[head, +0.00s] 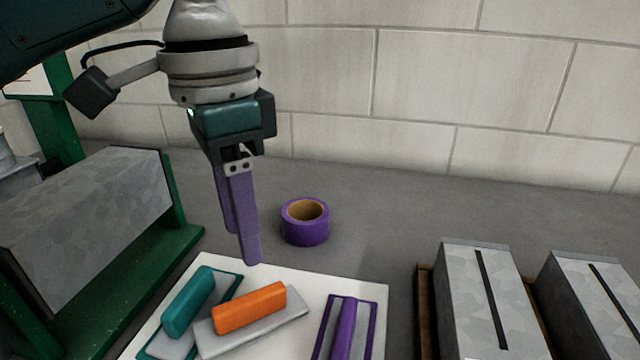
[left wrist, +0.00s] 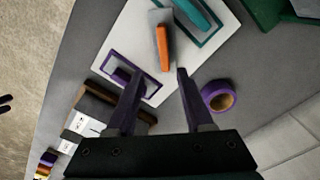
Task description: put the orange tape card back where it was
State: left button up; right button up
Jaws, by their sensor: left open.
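The orange tape card is a flat grey plate with an orange bar (head: 250,307) on top. It lies aslant on the white board (head: 354,282), between the teal card (head: 188,302) and the purple card (head: 344,328). It also shows in the left wrist view (left wrist: 162,48). No orange outline shows on the board. My left gripper (head: 241,250) points down, open and empty, above the board's far edge, apart from the card. Its two purple fingers show in the left wrist view (left wrist: 158,76). Two dark tips at that view's left edge may be my right gripper (left wrist: 5,103).
A purple tape roll (head: 306,222) stands behind the board. A grey metal block (head: 88,222) on a green stand is at left. Two slotted grey boxes (head: 484,300) sit at right.

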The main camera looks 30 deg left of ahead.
pick_arm(q)
jog(key=s+d+f, duration=0.2)
jog(key=d, duration=0.1)
jog(key=s+d+f+t+h, duration=0.1)
jog(key=s+d+f, duration=0.1)
jog(key=d, duration=0.1)
jog(key=s+d+f+h, duration=0.1)
jog(key=s+d+f, duration=0.1)
jog(key=d, duration=0.1)
jog(key=shift+s+d+f+t, duration=0.1)
jog(key=shift+s+f+t, duration=0.2)
jog(key=shift+s+f, duration=0.1)
jog(key=s, duration=0.1)
jog(key=s+n+t, duration=0.1)
jog(key=s+f+n, duration=0.1)
jog(key=shift+s+a+f, duration=0.1)
jog(key=shift+s+a, duration=0.25)
jog(key=shift+a, duration=0.05)
jog(key=s+a+n, duration=0.1)
jog(key=a, duration=0.1)
jog(key=s+a+y, duration=0.1)
jog(key=s+a, duration=0.1)
jog(key=s+a+n+y, duration=0.1)
jog(key=s+a, duration=0.1)
jog(key=shift+s+f+n+t, duration=0.15)
jog(key=shift+f+n+t, duration=0.15)
jog(key=shift+t, duration=0.1)
jog(key=shift+s, duration=0.1)
